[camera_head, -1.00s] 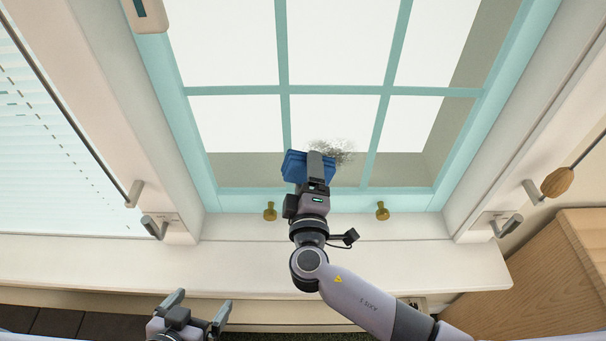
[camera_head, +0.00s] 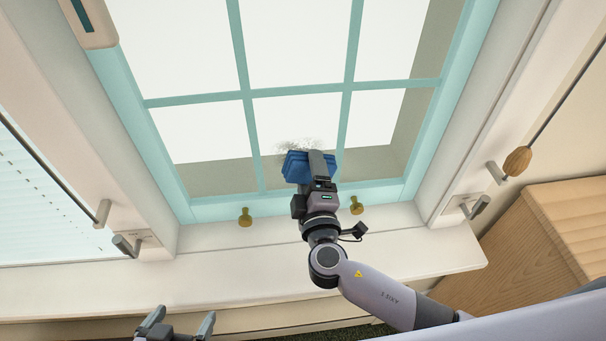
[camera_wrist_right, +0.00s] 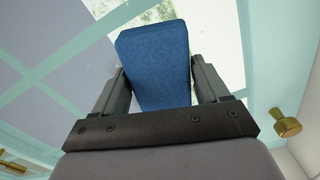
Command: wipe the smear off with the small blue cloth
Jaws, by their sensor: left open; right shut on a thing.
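The small blue cloth (camera_head: 298,166) is folded into a pad and held in my right gripper (camera_head: 322,168) at the lower middle pane of the window. In the right wrist view the cloth (camera_wrist_right: 154,62) sits between both fingers of the gripper (camera_wrist_right: 158,90). The grey speckled smear (camera_head: 298,145) shows on the glass just above the cloth; its lower part is hidden behind it. The smear also shows beyond the cloth in the right wrist view (camera_wrist_right: 158,13). Whether the cloth touches the glass I cannot tell. My left gripper (camera_head: 180,325) is open and empty at the bottom edge.
The window has a teal frame (camera_head: 250,150) with thin bars. Two brass knobs, left (camera_head: 245,217) and right (camera_head: 356,205), stand at its bottom. A white sill (camera_head: 240,265) runs below. A wooden cabinet (camera_head: 540,240) stands at right, near a hanging wooden pull (camera_head: 517,160).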

